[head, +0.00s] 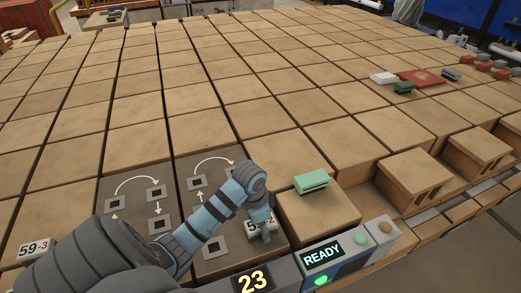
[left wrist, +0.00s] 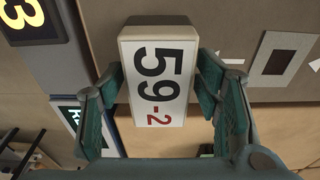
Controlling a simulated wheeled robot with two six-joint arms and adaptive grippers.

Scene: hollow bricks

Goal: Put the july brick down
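A white brick (head: 254,226) marked 59-2 is at the right edge of the dark arrow panel, and I cannot read a month on it. My left gripper (head: 266,229) is over it and hides part of it. In the left wrist view the brick (left wrist: 158,75) faces me, with one finger of the gripper (left wrist: 160,62) against each side; it looks shut on the brick. I cannot tell whether the brick's underside touches anything. A green brick (head: 312,181) lies on a tan block to the right. My right gripper is not in view.
The arrow panels (head: 214,238) have dark square marks. A second white brick (head: 36,250), marked 59-3, is at the left. A READY display (head: 322,254) and a 23 sign (head: 253,281) stand in front. Several coloured bricks, including a dark green one (head: 404,87), lie far right.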

